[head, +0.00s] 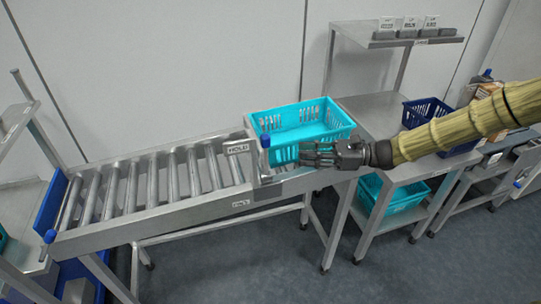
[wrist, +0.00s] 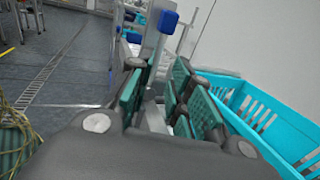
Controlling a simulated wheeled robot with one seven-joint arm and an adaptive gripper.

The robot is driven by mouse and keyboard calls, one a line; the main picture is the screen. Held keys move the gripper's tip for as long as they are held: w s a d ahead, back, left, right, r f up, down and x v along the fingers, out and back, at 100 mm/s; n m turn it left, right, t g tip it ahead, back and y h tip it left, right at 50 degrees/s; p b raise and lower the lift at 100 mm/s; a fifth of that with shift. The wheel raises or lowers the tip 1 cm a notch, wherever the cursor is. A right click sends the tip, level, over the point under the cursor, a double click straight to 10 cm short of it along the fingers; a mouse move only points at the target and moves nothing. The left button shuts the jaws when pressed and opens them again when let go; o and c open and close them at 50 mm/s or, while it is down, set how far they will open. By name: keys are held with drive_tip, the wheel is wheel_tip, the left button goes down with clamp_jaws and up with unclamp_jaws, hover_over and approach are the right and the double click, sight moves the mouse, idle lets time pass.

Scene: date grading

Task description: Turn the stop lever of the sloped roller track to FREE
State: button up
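The sloped roller track (head: 150,190) runs across the left of the head view. Its stop lever (head: 264,142) has a blue knob and stands upright at the track's right end, beside the HOLD plate (head: 238,148). A FREE label (head: 241,203) is lower on the side rail. My gripper (head: 306,154) is open and empty, a short way right of the lever, with its fingers pointing at it. In the wrist view the lever's blue knob (wrist: 168,20) and metal shaft appear ahead, in line with the gap between the green-padded fingers (wrist: 158,95). I see no contact.
A turquoise crate (head: 300,122) sits just behind my gripper, and its wall (wrist: 270,125) is close on the right in the wrist view. A steel table (head: 375,115) holds a dark blue crate (head: 425,110) further right. The rollers are bare.

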drive_tip(key=a+p, duration=0.1)
drive_tip(key=a, duration=0.9)
drive_tip(key=shift+a+p, duration=0.3)
clamp_jaws()
